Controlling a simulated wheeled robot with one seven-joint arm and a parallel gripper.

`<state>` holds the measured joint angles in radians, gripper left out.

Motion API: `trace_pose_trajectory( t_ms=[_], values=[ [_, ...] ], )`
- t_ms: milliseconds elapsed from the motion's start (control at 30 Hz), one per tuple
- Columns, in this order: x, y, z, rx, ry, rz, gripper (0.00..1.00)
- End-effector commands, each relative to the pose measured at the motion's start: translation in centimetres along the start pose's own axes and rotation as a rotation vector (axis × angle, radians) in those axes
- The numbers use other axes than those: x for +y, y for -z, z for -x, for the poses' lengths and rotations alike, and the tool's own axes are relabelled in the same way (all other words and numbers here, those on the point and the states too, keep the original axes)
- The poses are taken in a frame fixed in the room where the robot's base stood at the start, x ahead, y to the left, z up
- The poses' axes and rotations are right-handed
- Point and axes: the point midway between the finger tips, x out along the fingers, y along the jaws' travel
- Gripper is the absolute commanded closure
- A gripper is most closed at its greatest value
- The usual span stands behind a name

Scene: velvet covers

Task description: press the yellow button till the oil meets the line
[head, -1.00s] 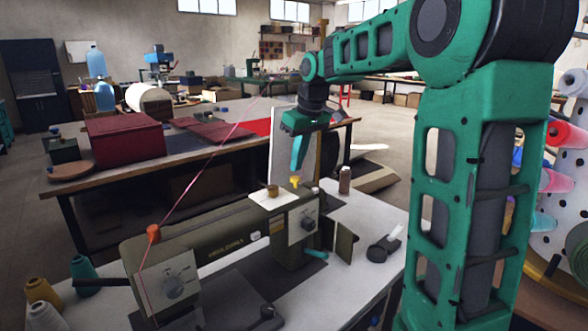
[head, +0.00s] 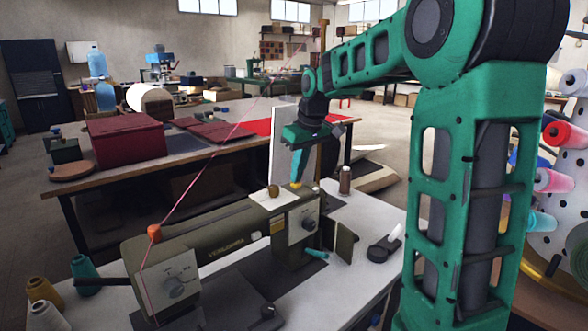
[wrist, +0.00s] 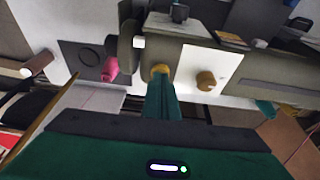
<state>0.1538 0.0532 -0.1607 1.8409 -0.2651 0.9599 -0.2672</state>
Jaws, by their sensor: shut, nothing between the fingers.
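The yellow button (head: 296,186) is on top of the right end of the olive sewing machine (head: 215,240). In the wrist view the button (wrist: 160,69) shows just beyond my fingertips. My gripper (head: 298,179) points down with its fingers shut and empty, its tips right at the button. They seem to touch it, but how far it is pressed I cannot tell. Left of it, an amber dome (head: 273,191) sits on a white plate (head: 262,201); it also shows in the wrist view (wrist: 206,81). No oil level or line can be made out.
A pink thread runs up from the orange knob (head: 154,232) on the machine. Thread cones (head: 42,290) stand at the front left. A brown spool (head: 345,179) stands behind the machine's right end. A table (head: 70,190) with a dark red box (head: 125,140) is behind.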

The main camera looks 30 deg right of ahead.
Motion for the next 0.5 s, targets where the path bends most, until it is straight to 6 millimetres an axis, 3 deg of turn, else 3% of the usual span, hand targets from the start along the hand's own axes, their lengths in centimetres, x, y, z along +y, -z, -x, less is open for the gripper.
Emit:
trace_pose_trajectory(
  t_ms=[133, 267, 500],
  values=[
    [-0.1, -0.3, -0.4, -0.012, 0.004, -0.002, 1.0],
    [-0.1, 0.1, 0.5, -0.009, 0.004, -0.001, 1.0],
    [-0.1, 1.2, 4.9, 0.0, 0.0, 0.001, 1.0]
  ],
)
